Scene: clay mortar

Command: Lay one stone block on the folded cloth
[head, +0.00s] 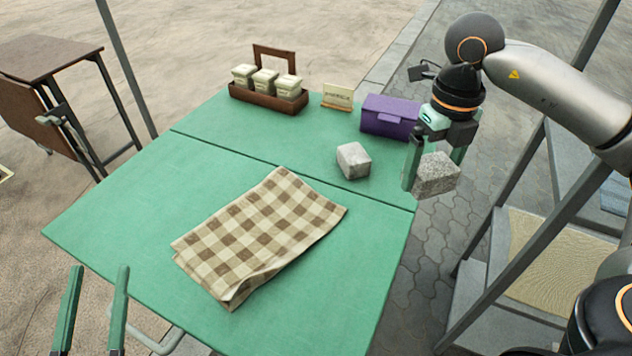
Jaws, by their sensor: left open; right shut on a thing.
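The folded cloth (256,232), brown and cream checked, lies flat on the green table (110,222) with nothing on it. One grey stone block (353,161) sits on the table beyond the cloth, to its upper right. A second, speckled grey stone block (437,176) is held in my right gripper (434,172), which is shut on it near the table's right edge, to the right of the cloth. My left gripper (92,310) is open and empty at the lower left, near the table's front left edge.
A wooden caddy (268,97) with pale jars, a small sign card (338,96) and a purple box (390,117) stand along the table's back. A shelf rack (545,245) stands at the right. A brown folding table (45,58) is at the far left.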

